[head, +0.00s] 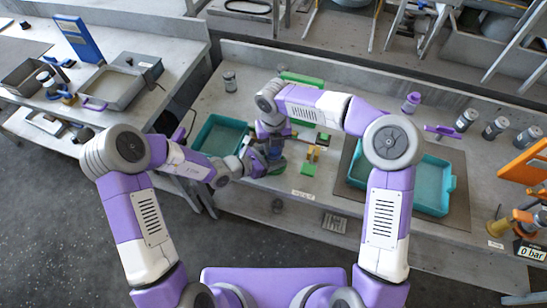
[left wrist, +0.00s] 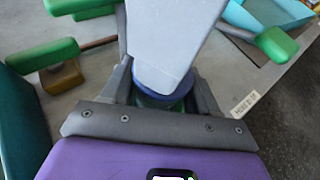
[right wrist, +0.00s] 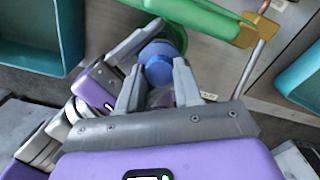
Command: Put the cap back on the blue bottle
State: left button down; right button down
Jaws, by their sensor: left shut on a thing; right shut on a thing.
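My left gripper (head: 248,163) and my right gripper (head: 272,150) meet over the workbench, just right of the left teal tray. In the right wrist view, the fingers of my right gripper (right wrist: 158,85) are shut on a round blue piece, seemingly the cap (right wrist: 158,72). In the left wrist view, my left gripper (left wrist: 163,98) is shut around a blue round body. A pale grey part covers most of it, so the cap's seating is hidden.
A teal tray (head: 196,146) is left of the grippers, and another teal tray (head: 447,188) is on the right. Green parts (head: 309,169) lie close right. Several grey jars (head: 466,120) stand at the right back.

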jog(key=c, duration=0.8)
grip_release()
jog(key=shift+o, duration=0.2)
jog(key=shift+r, duration=0.1)
jog(key=shift+r, duration=2.2)
jog(key=shift+c, duration=0.3)
jog(key=shift+a+r+n, duration=0.1)
jog(key=shift+r+n, duration=1.5)
jog(key=shift+r, duration=0.1)
